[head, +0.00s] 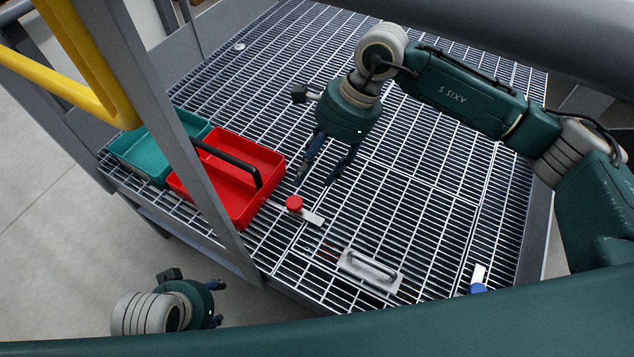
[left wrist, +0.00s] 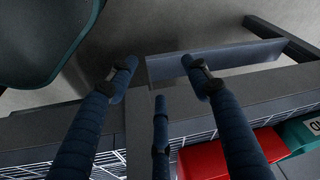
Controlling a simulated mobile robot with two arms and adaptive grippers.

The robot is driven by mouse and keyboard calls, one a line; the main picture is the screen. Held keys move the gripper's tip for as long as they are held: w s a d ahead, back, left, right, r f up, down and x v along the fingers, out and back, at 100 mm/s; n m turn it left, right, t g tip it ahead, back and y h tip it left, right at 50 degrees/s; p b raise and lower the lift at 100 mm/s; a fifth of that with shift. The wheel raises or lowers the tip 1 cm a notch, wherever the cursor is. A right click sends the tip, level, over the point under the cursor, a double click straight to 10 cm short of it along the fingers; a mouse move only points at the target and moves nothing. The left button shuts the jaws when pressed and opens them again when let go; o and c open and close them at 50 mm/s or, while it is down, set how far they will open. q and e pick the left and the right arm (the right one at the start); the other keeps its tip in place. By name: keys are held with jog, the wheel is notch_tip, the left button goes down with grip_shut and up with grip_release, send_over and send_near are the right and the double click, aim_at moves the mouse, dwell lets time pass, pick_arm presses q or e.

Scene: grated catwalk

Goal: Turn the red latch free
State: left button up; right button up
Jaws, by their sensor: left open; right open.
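The red latch (head: 294,203) has a round red knob and a flat metal bar pointing to the lower right. It lies on the grating near the red tray. My right gripper (head: 320,172) is open and empty above the grating, just up and right of the red knob, its fingers pointing down and apart from it. My left gripper (head: 218,303) is open and empty at the lower left, outside the catwalk's edge. In the left wrist view its spread fingers (left wrist: 160,72) hold nothing. A blue latch (head: 478,289) with a pale bar sits at the lower right.
A red tray (head: 262,153) with a black handle and a teal bin (head: 140,157) stand at the left edge. A grey post (head: 185,150) and yellow rail (head: 75,60) rise before them. A metal plate with a handle (head: 368,270) lies on the grating. The far grating is mostly clear.

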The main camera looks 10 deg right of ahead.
aim_at(295, 201)
pick_arm(q)
jog(key=shift+s+r+b, duration=0.3)
jog(key=shift+r+b, duration=0.25)
jog(key=shift+b, duration=0.15)
pick_arm(e)
jog(key=x, duration=1)
jog(key=shift+a+f, duration=0.15)
jog(key=shift+f, duration=0.15)
grip_shut()
